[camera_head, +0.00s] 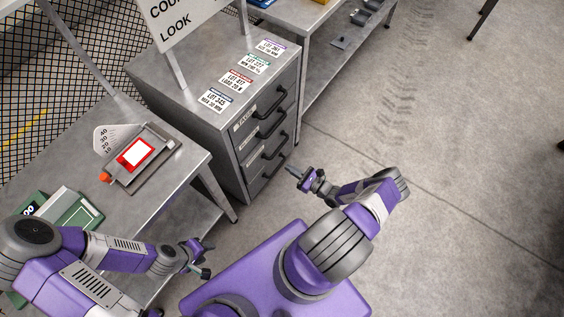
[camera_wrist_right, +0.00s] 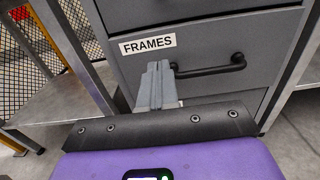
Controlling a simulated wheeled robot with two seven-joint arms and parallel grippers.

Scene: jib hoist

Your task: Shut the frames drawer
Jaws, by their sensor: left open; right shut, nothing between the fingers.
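The frames drawer (camera_wrist_right: 205,88) is a grey drawer front with a white FRAMES label (camera_wrist_right: 148,45) and a black bar handle (camera_wrist_right: 215,67) in the right wrist view. How far it stands out is unclear. In the head view the grey drawer cabinet (camera_head: 228,150) has several black handles down its front. My right gripper (camera_head: 291,170) is shut and empty, in front of the low part of that front. In the wrist view its fingertips (camera_wrist_right: 157,68) overlap the drawer front just below the label, left of the handle; contact is unclear. My left gripper (camera_head: 207,260) is open, beside the workbench.
A grey workbench (camera_head: 188,165) stands left of the cabinet, with a red-framed card device (camera_head: 136,154) and a green case (camera_head: 75,215) on it. Another bench (camera_head: 310,25) stands beyond the cabinet. Lot cards lie on the cabinet top. The floor (camera_head: 450,130) to the right is clear.

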